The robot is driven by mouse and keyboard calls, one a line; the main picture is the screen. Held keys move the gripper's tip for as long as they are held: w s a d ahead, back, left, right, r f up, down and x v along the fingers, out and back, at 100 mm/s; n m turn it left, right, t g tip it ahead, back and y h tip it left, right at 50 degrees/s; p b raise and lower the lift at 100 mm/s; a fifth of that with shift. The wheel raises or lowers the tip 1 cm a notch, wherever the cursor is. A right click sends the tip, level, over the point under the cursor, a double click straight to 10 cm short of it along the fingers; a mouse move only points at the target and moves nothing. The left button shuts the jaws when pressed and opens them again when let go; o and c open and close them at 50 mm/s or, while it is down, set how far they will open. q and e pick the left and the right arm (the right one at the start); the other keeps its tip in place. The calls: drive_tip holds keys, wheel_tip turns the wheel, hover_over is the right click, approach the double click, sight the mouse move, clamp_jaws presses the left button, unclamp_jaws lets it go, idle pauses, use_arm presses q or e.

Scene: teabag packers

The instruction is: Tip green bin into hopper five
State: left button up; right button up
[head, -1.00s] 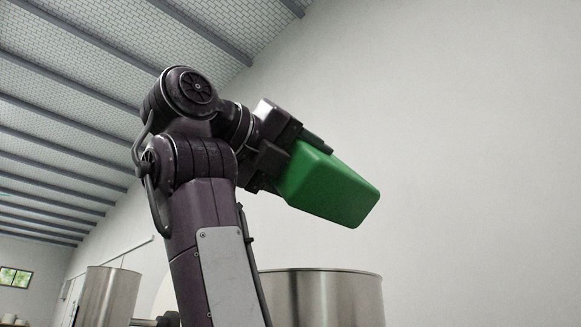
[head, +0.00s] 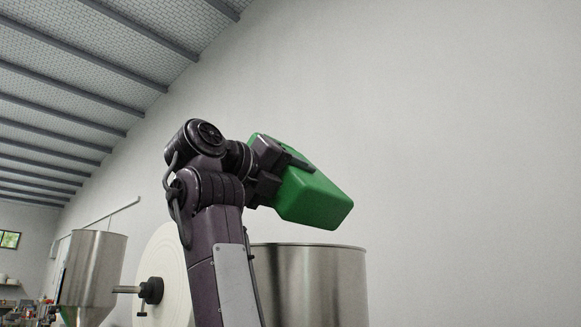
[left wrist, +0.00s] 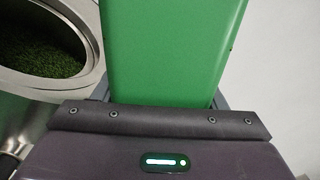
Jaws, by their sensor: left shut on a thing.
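My left gripper (head: 285,168) is shut on the green bin (head: 318,201), which is tilted in the air above a steel hopper (head: 309,285) in the head view. The bin's opening is not visible. In the left wrist view the green bin (left wrist: 172,50) fills the middle, held between the fingers. Beside it at the left is the round rim of a steel hopper (left wrist: 92,62), with green leafy material inside. No number shows on the hopper. My right gripper is not in view.
Another steel hopper (head: 93,267) stands further off at the left, with a large white roll (head: 165,275) between the two. A plain wall (head: 450,180) is behind. The air to the right of the bin is clear.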

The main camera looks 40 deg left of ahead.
use_arm(q)
drive_tip(key=w+a+p, duration=0.2)
drive_tip(key=w+a, duration=0.1)
drive_tip(key=w+a+p, duration=0.1)
drive_tip(key=w, duration=0.1)
drive_tip(key=shift+w+a+r+p, duration=0.15)
drive_tip(key=shift+w+r+p, duration=0.05)
drive_tip(key=shift+r+p, duration=0.1)
drive_tip(key=shift+f+b, duration=0.35)
drive_tip(key=shift+s+d+r+n+b, duration=0.1)
drive_tip(key=shift+s+d+n+b, duration=0.25)
drive_tip(key=shift+s+d+n, duration=0.15)
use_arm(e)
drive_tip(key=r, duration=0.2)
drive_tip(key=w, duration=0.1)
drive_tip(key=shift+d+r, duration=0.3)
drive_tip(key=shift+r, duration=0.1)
use_arm(q)
drive_tip(key=shift+w+a, duration=0.1)
drive_tip(key=shift+a, duration=0.05)
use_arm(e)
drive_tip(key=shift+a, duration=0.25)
